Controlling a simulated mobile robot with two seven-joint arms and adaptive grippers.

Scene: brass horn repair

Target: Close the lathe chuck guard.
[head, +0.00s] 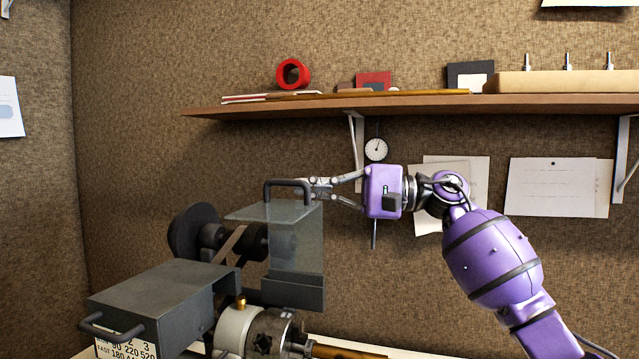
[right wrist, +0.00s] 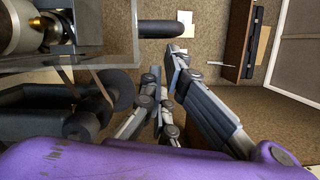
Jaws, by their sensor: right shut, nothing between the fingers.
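The lathe chuck guard (head: 297,240) is a clear box-like cover with a dark lower edge. It stands raised above and behind the chuck (head: 262,335), which is exposed. A dark bar handle (head: 288,183) sits on the guard's top. My right gripper (head: 318,187) is shut and empty, with its fingertips right beside the handle's right end. In the right wrist view the fingertips (right wrist: 165,65) are just short of the dark handle bar (right wrist: 160,28); I cannot tell whether they touch it. The clear guard panel (right wrist: 60,62) shows at left there. My left gripper is not in view.
A grey headstock cover (head: 165,295) with its own handle is at lower left. A wooden shelf (head: 400,103) with a red tape roll (head: 293,74) runs along the wall above my gripper. A dial gauge (head: 376,149) hangs below it.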

